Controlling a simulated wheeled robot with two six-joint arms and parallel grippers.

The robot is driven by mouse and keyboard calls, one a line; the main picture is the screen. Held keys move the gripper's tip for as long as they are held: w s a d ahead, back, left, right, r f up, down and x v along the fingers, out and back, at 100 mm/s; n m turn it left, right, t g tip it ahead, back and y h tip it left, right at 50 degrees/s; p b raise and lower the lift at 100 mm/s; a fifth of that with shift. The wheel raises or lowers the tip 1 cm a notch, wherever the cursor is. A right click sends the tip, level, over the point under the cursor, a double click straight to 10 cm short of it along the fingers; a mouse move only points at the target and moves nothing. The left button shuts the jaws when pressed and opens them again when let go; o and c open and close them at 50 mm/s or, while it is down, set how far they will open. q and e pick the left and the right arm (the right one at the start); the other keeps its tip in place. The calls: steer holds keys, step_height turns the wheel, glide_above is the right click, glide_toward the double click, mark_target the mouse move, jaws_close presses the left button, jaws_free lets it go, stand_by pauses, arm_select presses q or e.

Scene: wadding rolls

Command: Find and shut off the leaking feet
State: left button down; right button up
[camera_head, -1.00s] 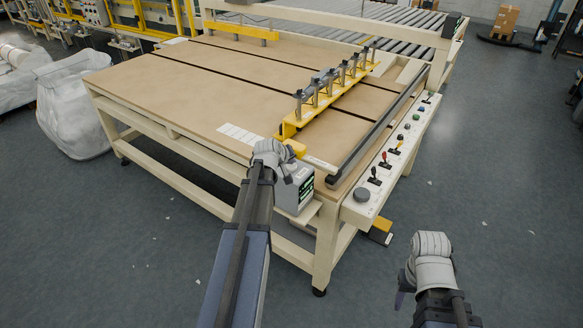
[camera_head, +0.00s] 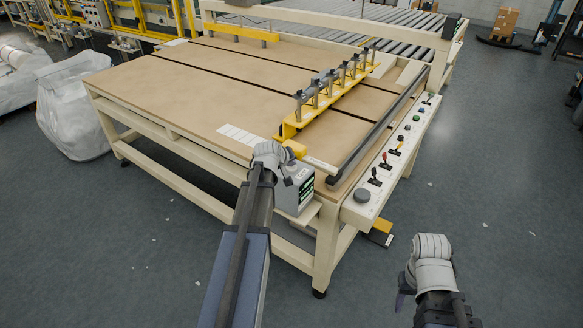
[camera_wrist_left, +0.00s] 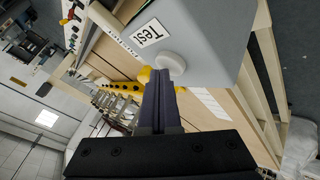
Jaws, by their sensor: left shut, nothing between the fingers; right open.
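A row of several grey feet (camera_head: 333,84) stands on a yellow bar (camera_head: 320,112) across the brown table top. A grey box (camera_head: 301,190) with a green display sits at the table's near corner. My left gripper (camera_head: 279,165) is shut and empty. In the left wrist view its fingertips (camera_wrist_left: 162,75) are at the button; I cannot tell whether they touch. My right gripper (camera_head: 402,293) is open and empty, low at the right, away from the table.
A control panel (camera_head: 362,213) with coloured levers and knobs runs along the table's right edge. A yellow pedal (camera_head: 381,233) lies on the floor below it. A wrapped white bundle (camera_head: 75,110) stands at the left. The floor at the right is mostly clear.

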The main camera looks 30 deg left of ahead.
mark_target(291, 169)
arm_select(q)
steer(key=shift+f, duration=0.15)
stand_by(0.4)
steer(key=shift+r+p, duration=0.85)
steer(key=shift+r, duration=0.05)
steer(key=shift+r, duration=0.1)
step_height(291, 169, up, 5)
steer(key=p, duration=0.5)
stand_by(0.4)
